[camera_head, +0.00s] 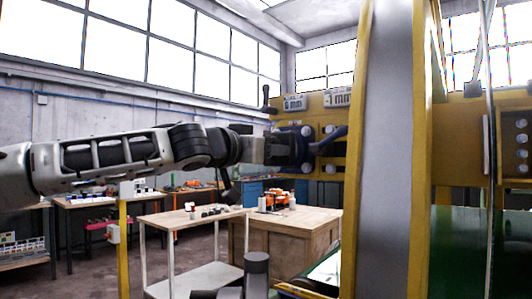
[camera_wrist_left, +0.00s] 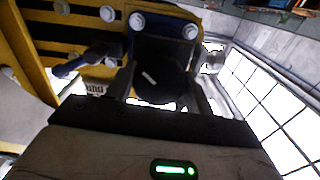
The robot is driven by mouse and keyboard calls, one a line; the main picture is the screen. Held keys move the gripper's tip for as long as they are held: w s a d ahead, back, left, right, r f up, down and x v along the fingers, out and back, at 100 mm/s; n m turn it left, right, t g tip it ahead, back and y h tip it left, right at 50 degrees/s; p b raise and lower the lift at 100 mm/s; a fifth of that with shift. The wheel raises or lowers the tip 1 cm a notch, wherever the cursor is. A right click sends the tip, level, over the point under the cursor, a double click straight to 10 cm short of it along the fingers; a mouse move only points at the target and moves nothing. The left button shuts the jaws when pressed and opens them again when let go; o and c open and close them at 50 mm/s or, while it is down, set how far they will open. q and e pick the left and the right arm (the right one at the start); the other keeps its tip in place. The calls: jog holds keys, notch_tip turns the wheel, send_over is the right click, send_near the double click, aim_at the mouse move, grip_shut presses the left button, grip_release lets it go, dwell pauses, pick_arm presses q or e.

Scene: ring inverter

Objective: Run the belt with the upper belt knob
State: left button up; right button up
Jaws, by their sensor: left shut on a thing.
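A dark round knob (camera_wrist_left: 157,82) with a small white mark sits on a blue plate on the yellow machine panel. My left gripper (camera_wrist_left: 158,92) has one finger on each side of this knob and is shut on it. In the head view my left gripper (camera_head: 292,147) reaches in from the left against the blue plate (camera_head: 306,130), and hides most of the knob. The frames show no label that tells if this is the upper belt knob.
A blue-and-dark handle (camera_head: 328,141) juts from the panel (camera_head: 345,115) just right of my gripper. A wide grey belt (camera_head: 390,150) between yellow rails rises on the right. A wooden cabinet (camera_head: 285,240) and a white cart (camera_head: 190,222) stand below my arm.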

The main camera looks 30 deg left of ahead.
pick_arm(q)
jog(key=shift+f, duration=0.15)
dwell(0.3)
jog(key=o, duration=1)
jog(key=shift+s, duration=0.1)
jog(key=s, duration=0.5)
jog(key=s+b, duration=0.1)
jog(key=s, duration=0.4)
jog(key=s+a, duration=0.1)
jog(key=s, duration=0.4)
jog(key=shift+s+a, duration=0.1)
jog(key=shift+s, duration=0.25)
pick_arm(e)
jog(key=shift+w+a+f, duration=0.1)
jog(key=shift+f, duration=0.05)
jog(key=shift+f, duration=0.1)
jog(key=shift+s, duration=0.2)
